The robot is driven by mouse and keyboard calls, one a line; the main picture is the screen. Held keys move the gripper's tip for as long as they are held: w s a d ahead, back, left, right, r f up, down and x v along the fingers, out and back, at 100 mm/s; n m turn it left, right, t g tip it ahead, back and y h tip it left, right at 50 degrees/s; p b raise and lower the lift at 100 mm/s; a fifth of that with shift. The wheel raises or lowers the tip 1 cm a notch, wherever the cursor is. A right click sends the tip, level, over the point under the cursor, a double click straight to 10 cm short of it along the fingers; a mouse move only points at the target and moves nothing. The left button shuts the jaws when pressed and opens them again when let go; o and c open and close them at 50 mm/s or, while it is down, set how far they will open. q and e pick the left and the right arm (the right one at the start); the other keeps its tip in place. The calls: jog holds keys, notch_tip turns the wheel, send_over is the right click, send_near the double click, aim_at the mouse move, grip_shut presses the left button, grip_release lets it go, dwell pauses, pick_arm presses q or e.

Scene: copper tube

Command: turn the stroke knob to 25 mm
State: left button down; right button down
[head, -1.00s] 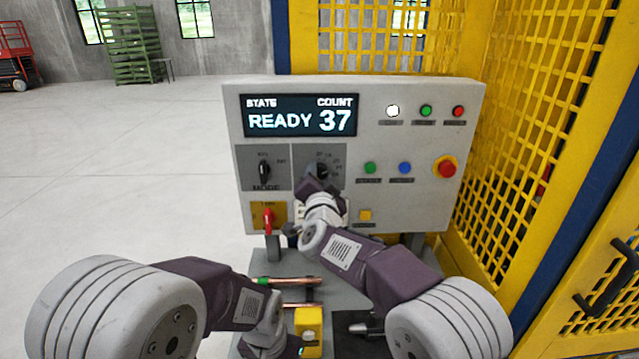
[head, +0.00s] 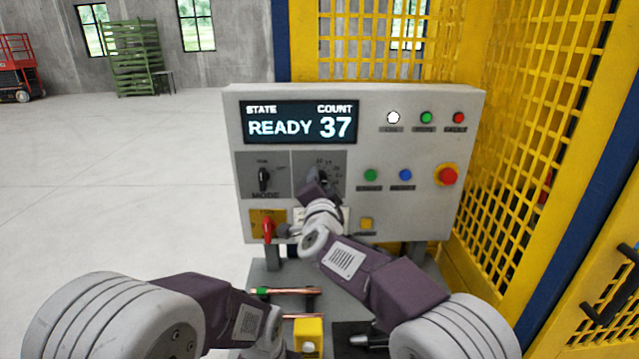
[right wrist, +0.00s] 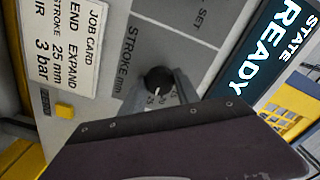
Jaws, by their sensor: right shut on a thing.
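The stroke knob (right wrist: 158,79) is dark and round, on a grey plate marked STROKE mm. In the right wrist view its white pointer mark faces the small scale numbers near my gripper; I cannot tell which number it meets. My right gripper (right wrist: 162,88) is shut on the knob, a finger on each side. In the head view the right gripper (head: 318,186) covers part of the knob and scale. The left arm comes in at the lower left; its fingers are outside the picture.
The panel (head: 400,215) also holds a mode knob (head: 264,179), a red lever (head: 267,230), coloured buttons and a red stop button (head: 447,175). Its display (head: 300,121) reads READY 37. The job card (right wrist: 70,40) says stroke 25 mm. Copper tubes (head: 285,291) lie below.

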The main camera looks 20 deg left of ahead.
jog(key=c, duration=0.9)
grip_release()
jog(key=b+v, duration=0.3)
jog(key=v, duration=0.6)
jog(key=shift+s, duration=0.1)
